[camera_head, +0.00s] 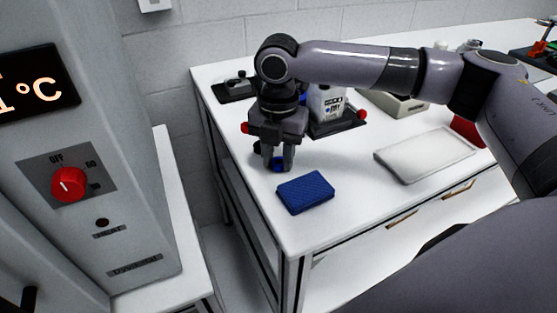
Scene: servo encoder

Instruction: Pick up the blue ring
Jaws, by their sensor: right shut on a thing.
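The blue ring (278,164) is between the fingertips of my right gripper (277,168), over the left part of the white table. My right gripper points down and is shut on the ring. The fingers hide part of the ring. I cannot tell whether the ring touches the table top. My left gripper is not in view.
A blue sponge-like block (306,192) lies just right of the gripper. A white tray (424,155) lies further right on the table (340,224). Devices on dark bases stand behind my arm. A cabinet with a red knob (69,185) stands at the left.

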